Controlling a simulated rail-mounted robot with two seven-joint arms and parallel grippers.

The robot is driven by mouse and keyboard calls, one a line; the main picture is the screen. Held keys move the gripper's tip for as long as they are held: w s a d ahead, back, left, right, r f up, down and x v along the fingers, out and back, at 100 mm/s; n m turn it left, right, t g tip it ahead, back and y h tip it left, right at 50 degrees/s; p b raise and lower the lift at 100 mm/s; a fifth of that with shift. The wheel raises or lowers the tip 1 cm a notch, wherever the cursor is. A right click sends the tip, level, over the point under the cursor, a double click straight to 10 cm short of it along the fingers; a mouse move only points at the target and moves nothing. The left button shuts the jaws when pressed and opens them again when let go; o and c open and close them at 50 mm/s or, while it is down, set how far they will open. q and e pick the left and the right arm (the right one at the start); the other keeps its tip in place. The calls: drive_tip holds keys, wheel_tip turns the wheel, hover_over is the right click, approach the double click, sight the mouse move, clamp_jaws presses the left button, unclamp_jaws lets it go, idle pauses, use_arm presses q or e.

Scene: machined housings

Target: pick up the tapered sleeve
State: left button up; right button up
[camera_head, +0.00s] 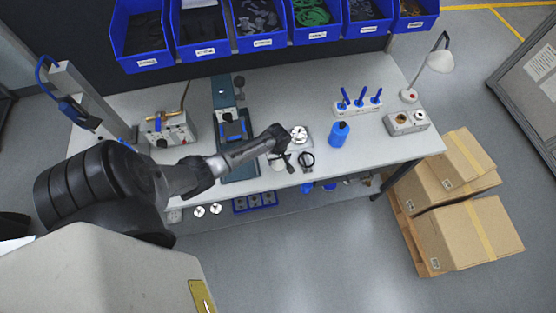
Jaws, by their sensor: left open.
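My left arm reaches in from the left over the workbench (365,80). My left gripper (285,160) is open above the bench's front part, small and dark in this view. Beside it, a pale round machined part (299,134) sits on a grey base just behind and to the right. Another pale part (277,166) shows partly under the gripper. A dark ring-shaped item (306,160) lies just right of the gripper. I cannot tell which of these, if any, is the tapered sleeve. My right gripper is not in view.
A blue bottle (338,134) stands right of the gripper. A rack with blue-handled tools (359,104), a control box (408,123) and a lamp (436,62) are farther right. Blue bins (262,43) line the back. Cardboard boxes (468,235) stand right of the bench.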

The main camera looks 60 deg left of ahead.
use_arm(q)
drive_tip(key=shift+f, duration=0.35)
drive_tip(key=c, duration=1)
